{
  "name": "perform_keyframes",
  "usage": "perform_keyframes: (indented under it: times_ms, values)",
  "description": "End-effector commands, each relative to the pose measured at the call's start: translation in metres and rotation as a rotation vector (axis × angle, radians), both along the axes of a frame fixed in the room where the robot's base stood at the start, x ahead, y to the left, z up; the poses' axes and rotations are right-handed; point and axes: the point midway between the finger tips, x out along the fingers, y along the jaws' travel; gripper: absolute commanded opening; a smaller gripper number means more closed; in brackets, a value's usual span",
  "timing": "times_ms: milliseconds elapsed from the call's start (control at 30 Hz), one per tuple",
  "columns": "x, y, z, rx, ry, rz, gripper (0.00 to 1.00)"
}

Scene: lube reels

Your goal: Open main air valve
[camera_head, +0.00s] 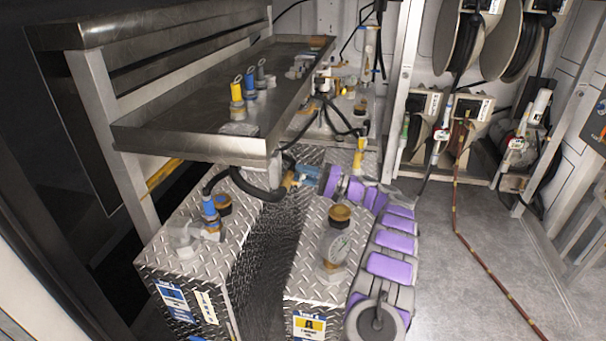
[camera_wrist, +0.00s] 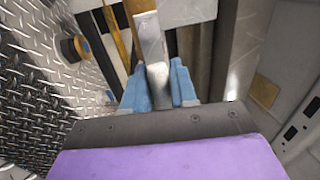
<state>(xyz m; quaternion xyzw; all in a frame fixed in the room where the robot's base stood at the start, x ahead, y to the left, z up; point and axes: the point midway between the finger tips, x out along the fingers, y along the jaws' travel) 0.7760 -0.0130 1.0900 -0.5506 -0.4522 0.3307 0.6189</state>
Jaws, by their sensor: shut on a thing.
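The main air valve seems to be the brass fitting (camera_head: 288,181) at the tank's back edge in the head view. In the wrist view a flat metal lever (camera_wrist: 151,40) runs down from a brass part (camera_wrist: 138,6) at the top. My gripper (camera_head: 303,174) has blue fingers and reaches the valve from the right. In the wrist view my gripper (camera_wrist: 160,72) is shut on the lever, with one finger on each side of it. How far the valve is turned is unclear.
A steel shelf (camera_head: 150,135) overhangs the valve at the left. Diamond-plate tanks (camera_head: 185,262) lie below, with caps and fittings on top. A black hose (camera_head: 262,192) runs beside the valve. Hose reels (camera_head: 462,45) hang at the back right. The grey floor (camera_head: 450,285) at right is mostly open.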

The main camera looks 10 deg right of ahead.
Motion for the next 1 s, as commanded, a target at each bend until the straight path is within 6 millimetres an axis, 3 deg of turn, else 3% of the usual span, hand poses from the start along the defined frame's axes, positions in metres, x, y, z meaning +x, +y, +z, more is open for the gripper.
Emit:
perform_keyframes:
  times_ms: [267,300,467,767,1000]
  values:
    - [0.000,-0.001,-0.005,-0.004,0.005,0.000,0.00]
    - [0.000,-0.001,-0.005,-0.004,0.005,0.000,0.29]
    - [0.000,-0.001,-0.003,-0.003,0.004,0.001,0.44]
    - [-0.001,-0.003,-0.002,-0.001,0.002,-0.001,0.44]
    - [-0.013,-0.034,-0.007,-0.002,0.003,-0.005,0.44]
